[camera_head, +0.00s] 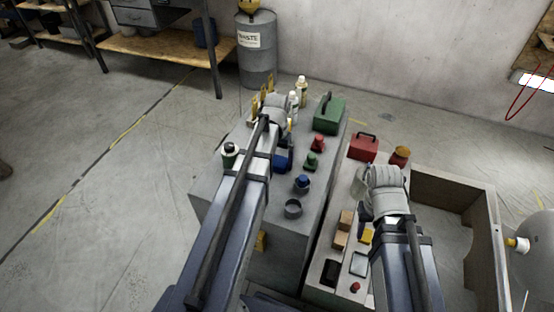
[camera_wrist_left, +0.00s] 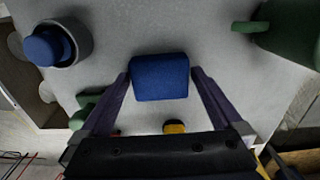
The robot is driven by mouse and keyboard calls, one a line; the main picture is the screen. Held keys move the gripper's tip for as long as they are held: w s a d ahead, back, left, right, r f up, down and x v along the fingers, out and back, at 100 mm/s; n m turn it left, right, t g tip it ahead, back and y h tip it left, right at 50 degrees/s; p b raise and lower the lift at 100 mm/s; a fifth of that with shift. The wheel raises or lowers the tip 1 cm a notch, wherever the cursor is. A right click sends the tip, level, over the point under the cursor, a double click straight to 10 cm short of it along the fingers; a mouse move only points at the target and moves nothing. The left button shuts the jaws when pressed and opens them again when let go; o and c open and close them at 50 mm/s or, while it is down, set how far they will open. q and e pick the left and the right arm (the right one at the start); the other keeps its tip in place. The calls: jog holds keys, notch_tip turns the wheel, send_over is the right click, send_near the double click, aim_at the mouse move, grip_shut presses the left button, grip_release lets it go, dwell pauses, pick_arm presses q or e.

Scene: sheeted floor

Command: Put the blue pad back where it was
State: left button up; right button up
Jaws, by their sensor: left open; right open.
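The blue pad (camera_head: 283,160) is on the grey table top (camera_head: 240,190), partly hidden by my left arm in the head view. In the left wrist view the pad (camera_wrist_left: 160,77) is a rounded blue block lying between the fingertips of my left gripper (camera_wrist_left: 160,88). That gripper is open, with a finger on either side of the pad; I cannot tell whether they touch it. My right gripper (camera_head: 366,208) is open above the right-hand table, beside the wooden blocks, its fingers mostly hidden by the wrist.
Near the pad stand a red piece (camera_head: 318,142), a green piece (camera_head: 312,161), a blue piece in a grey ring (camera_head: 302,184) and an empty grey ring (camera_head: 293,208). A green box (camera_head: 328,116) and bottles (camera_head: 301,88) stand at the back. A red box (camera_head: 363,148) stands right.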

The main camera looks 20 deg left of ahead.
aim_at(277, 161)
pick_arm(q)
notch_tip(277, 161, up, 12)
jog(key=p, duration=1.1)
jog(key=s+d+m, duration=0.2)
jog(key=s+d, duration=0.4)
jog(key=d, duration=0.4)
jog(key=s+d+m+y, duration=0.1)
jog(key=s+d+m, duration=0.1)
jog(key=s+d, duration=0.5)
jog(key=d, duration=0.4)
jog(key=shift+s+d+f, duration=0.15)
jog(key=shift+s+d, duration=0.05)
jog(key=shift+s, duration=0.05)
jog(key=shift+r+p, duration=0.4)
jog(key=shift+p, duration=0.05)
